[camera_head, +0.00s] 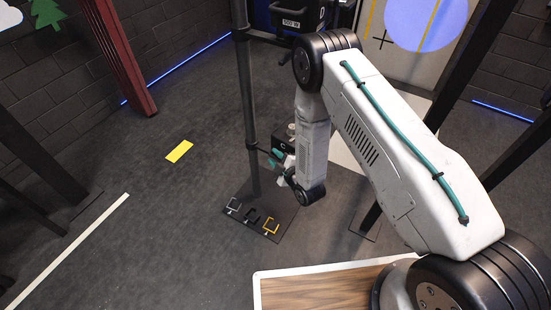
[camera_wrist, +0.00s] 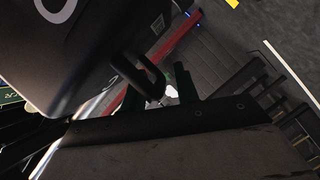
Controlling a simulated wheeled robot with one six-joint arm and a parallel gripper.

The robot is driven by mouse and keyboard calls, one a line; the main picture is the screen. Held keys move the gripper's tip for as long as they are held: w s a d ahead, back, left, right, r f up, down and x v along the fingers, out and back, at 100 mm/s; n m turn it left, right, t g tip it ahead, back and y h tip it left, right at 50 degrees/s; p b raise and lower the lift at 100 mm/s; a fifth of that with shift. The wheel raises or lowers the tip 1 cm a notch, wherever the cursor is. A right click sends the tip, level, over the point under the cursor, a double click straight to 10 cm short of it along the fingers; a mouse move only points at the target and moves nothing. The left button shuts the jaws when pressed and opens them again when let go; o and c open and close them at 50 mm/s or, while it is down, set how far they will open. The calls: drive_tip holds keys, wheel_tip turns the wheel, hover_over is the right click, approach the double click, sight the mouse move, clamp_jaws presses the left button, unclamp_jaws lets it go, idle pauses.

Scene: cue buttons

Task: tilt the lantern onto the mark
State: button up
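A black lantern-like housing (camera_head: 292,18) with a small label sits high on a dark pole (camera_head: 250,100). A smaller dark box (camera_head: 283,144) with a pale symbol is lower, beside my gripper (camera_head: 277,162). In the wrist view a dark housing (camera_wrist: 75,45) with a white ring fills the upper left, with a dark handle loop (camera_wrist: 143,72) jutting from it. My gripper (camera_wrist: 160,95) has its dark fingers apart, near the end of this loop; contact is unclear. A pale blue light disc (camera_head: 425,20) lies on a light panel, right of a black cross mark (camera_head: 381,43).
A dark floor plate (camera_head: 263,218) with white, black and yellow bracket signs lies below my gripper. A wooden-topped table (camera_head: 315,292) is at the front. Dark posts stand at both sides. Open floor lies left, with a yellow patch (camera_head: 179,151).

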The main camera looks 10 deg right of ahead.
clamp_jaws()
drive_tip(key=shift+f, duration=0.65)
drive_tip(key=shift+f+n, duration=0.3)
drive_tip(key=shift+n, duration=0.1)
drive_tip(key=shift+o, duration=0.9)
unclamp_jaws()
drive_tip(key=shift+d, duration=0.1)
